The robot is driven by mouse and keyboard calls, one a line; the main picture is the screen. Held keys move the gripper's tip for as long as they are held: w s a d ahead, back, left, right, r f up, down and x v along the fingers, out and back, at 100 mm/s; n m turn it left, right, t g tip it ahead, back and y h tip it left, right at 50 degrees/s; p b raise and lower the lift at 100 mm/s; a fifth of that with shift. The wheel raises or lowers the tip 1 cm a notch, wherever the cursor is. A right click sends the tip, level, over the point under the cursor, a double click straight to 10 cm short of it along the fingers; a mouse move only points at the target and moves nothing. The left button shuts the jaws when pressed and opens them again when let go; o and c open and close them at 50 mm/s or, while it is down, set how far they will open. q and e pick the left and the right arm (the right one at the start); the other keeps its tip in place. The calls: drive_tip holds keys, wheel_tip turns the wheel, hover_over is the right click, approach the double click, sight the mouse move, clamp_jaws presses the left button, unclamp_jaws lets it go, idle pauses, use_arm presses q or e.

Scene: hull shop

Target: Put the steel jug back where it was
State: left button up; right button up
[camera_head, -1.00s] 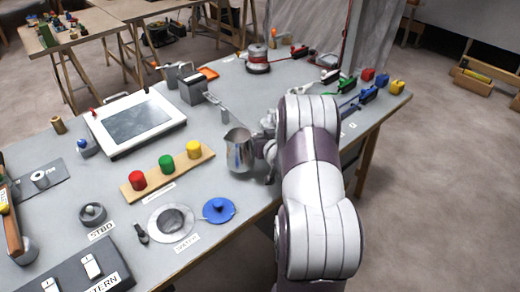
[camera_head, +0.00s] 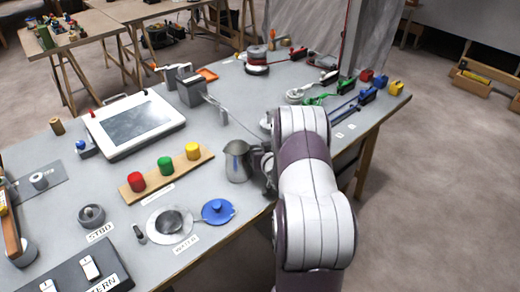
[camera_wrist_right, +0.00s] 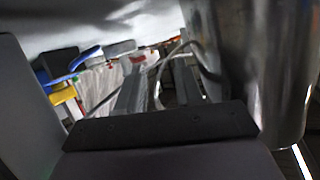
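The steel jug (camera_head: 238,163) stands upright near the table's front edge, right of the coloured knobs. Its shiny side fills the right part of the wrist view (camera_wrist_right: 268,65). My right gripper (camera_head: 267,168) is at the jug's right side, partly hidden by my own arm. In the wrist view its two fingers (camera_wrist_right: 159,85) are apart. The thin curved handle (camera_wrist_right: 157,80) passes between them, with a gap seeming to show beside it. My left gripper is not in view.
A wooden strip (camera_head: 130,193) with red, green and yellow knobs lies left of the jug. A blue lid (camera_head: 217,211) and a round strainer plate (camera_head: 170,222) lie in front, near the WATER label (camera_head: 186,244). A white-framed screen (camera_head: 136,125) and grey box (camera_head: 190,90) stand behind.

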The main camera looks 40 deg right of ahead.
drive_tip(key=shift+r, duration=0.25)
drive_tip(key=shift+s+a, duration=0.1)
drive_tip(key=shift+s, duration=0.25)
drive_tip(key=v, duration=1.1)
drive_tip(key=a+n+g+y, duration=0.3)
drive_tip(key=a+g, duration=0.2)
drive_tip(key=a, duration=0.6)
drive_tip(key=s+a+n+g+y, duration=0.2)
drive_tip(key=s+a+g, duration=0.4)
drive_tip(key=s+a, duration=0.5)
drive_tip(key=a, duration=0.3)
drive_tip(key=shift+a+r+n+g+p, duration=0.3)
drive_tip(key=shift+a+r+p, duration=0.05)
drive_tip(key=shift+r+p, duration=0.05)
drive_tip(key=shift+s, duration=0.1)
